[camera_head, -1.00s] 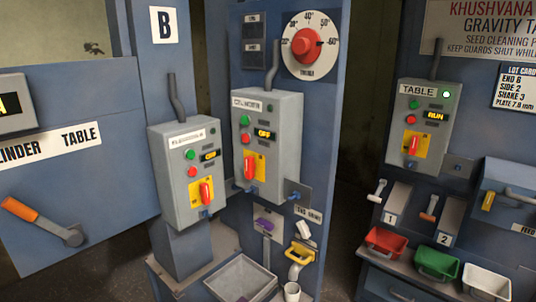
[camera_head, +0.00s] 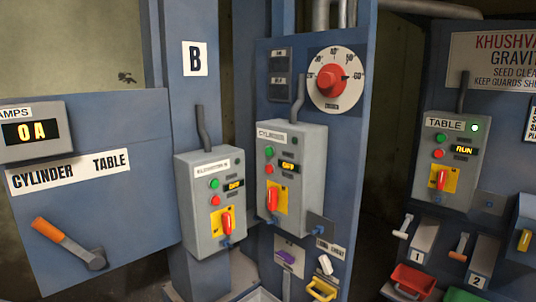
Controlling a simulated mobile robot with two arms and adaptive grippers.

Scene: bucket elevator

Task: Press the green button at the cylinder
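The grey cylinder control box (camera_head: 312,170) is mounted on a blue column, its label blurred but apparently reading CYLINDER. Its green button (camera_head: 269,152) is at the upper left of the front face, above a red button (camera_head: 269,168). An amber display (camera_head: 289,167) beside them seems to read OFF. Below is a red rotary handle (camera_head: 272,197) on a yellow plate, standing upright. Neither gripper is in view, and nothing covers the green button.
A similar grey elevator box (camera_head: 206,237) stands close on the left, with its own green button (camera_head: 213,183). The table box (camera_head: 476,150) at right shows RUN and a lit green lamp. A large red dial (camera_head: 332,80) is above. An orange-handled lever (camera_head: 68,243) is at left.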

